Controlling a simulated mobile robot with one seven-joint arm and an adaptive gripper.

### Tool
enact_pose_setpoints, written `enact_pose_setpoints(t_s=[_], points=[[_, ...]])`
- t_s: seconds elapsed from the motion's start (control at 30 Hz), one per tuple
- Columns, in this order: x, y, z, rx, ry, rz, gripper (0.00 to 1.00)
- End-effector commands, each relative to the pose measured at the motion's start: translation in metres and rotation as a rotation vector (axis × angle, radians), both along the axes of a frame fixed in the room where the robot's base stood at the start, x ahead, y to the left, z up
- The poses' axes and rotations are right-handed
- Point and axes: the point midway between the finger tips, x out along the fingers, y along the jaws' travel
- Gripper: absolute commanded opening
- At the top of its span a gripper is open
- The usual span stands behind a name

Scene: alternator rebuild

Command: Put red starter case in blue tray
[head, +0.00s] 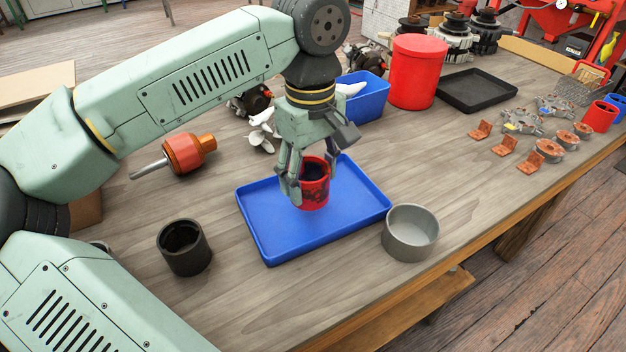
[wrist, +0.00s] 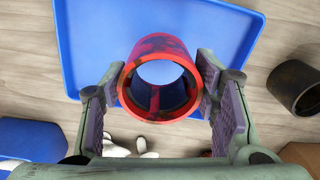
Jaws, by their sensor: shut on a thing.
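The red starter case (head: 315,187) is a hollow red cylinder with dark smudges, held upright over the middle of the blue tray (head: 263,232). My gripper (head: 304,180) is shut on it, with a finger on each side. In the wrist view the case (wrist: 160,62) is seen end-on between the finger pads of my gripper (wrist: 160,95), and the blue tray (wrist: 84,45) shows around it and through its bore. I cannot tell whether the case's lower end touches the tray floor. The rest of the tray is empty.
A black cylinder (head: 184,247) stands left of the tray and a grey cylinder (head: 410,232) close to its right corner. A blue bin (head: 365,98) and a large red canister (head: 417,72) stand behind. A red-and-copper rotor (head: 188,153) lies at left.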

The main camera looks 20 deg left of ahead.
Motion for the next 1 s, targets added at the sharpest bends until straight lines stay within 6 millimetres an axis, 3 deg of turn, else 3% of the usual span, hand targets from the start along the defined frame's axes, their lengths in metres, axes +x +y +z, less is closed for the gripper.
enact_pose_setpoints(t_s=[0.13, 0.3, 0.4, 0.8, 0.83, 1.0], points=[[0.016, 0.0, 0.001, 0.001, -0.001, -0.001, 0.0], [0.013, 0.0, -0.027, 0.001, 0.001, -0.001, 0.0], [0.013, 0.0, -0.034, 0.0, -0.001, 0.0, 0.0], [0.013, 0.0, -0.041, 0.0, -0.001, 0.0, 0.0], [0.013, 0.0, -0.041, 0.0, 0.0, 0.0, 0.56], [0.013, 0.0, -0.04, 0.0, 0.0, 0.0, 0.67]])
